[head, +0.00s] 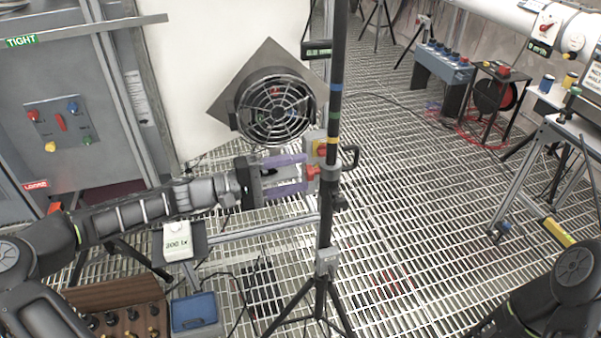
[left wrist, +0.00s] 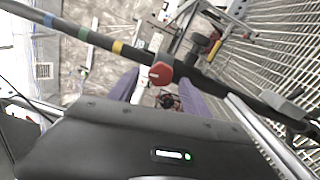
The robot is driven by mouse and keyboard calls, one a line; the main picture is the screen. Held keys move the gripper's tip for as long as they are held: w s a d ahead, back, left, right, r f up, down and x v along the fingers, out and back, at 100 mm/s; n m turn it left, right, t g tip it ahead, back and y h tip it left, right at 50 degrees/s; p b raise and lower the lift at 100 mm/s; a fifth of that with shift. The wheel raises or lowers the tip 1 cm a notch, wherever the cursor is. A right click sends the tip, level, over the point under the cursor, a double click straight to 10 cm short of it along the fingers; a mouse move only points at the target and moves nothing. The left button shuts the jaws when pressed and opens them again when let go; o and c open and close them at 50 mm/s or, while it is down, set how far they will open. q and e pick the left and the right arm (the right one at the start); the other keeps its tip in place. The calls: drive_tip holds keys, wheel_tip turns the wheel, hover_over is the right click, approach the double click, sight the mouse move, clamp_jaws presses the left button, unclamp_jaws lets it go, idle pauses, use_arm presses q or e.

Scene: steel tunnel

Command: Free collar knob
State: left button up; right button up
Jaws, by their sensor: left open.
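The collar knob (head: 312,172) is red and sits on the left side of a collar (head: 329,172) on a dark upright pole (head: 324,218). My left gripper (head: 300,173) is open, with one purple finger above the knob and one below it. In the left wrist view the red knob (left wrist: 160,73) lies between the two purple fingers (left wrist: 162,90), near their tips. I cannot tell whether either finger touches it. The pole crosses behind the fingertips there. My right arm shows at the lower right of the head view, but its gripper is out of view.
A round fan (head: 275,108) stands close behind my left gripper. Tripod legs (head: 321,298) spread below. Open grating lies to the right.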

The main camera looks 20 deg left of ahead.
use_arm(q)
drive_tip(key=v, duration=0.6)
drive_tip(key=shift+a+b, duration=0.15)
drive_tip(key=shift+b, duration=0.15)
drive_tip(key=shift+s, duration=0.1)
drive_tip(key=s+d+f+m+g+y, duration=0.15)
drive_tip(key=s+d+f+g, duration=0.3)
drive_tip(key=d+f, duration=0.7)
drive_tip(key=s+d+f+g+y, duration=0.3)
drive_tip(key=s+d+f, duration=0.35)
drive_tip(key=f, duration=0.75)
drive_tip(key=s+a+f+m+g+y, duration=0.1)
drive_tip(key=s+f+m+y, duration=0.4)
drive_tip(key=s+f, duration=0.9)
drive_tip(key=shift+s+a+f+y, duration=0.3)
drive_tip(key=shift+s+y, duration=0.4)
drive_tip(key=shift+y, duration=0.05)
drive_tip(key=shift+g, duration=0.25)
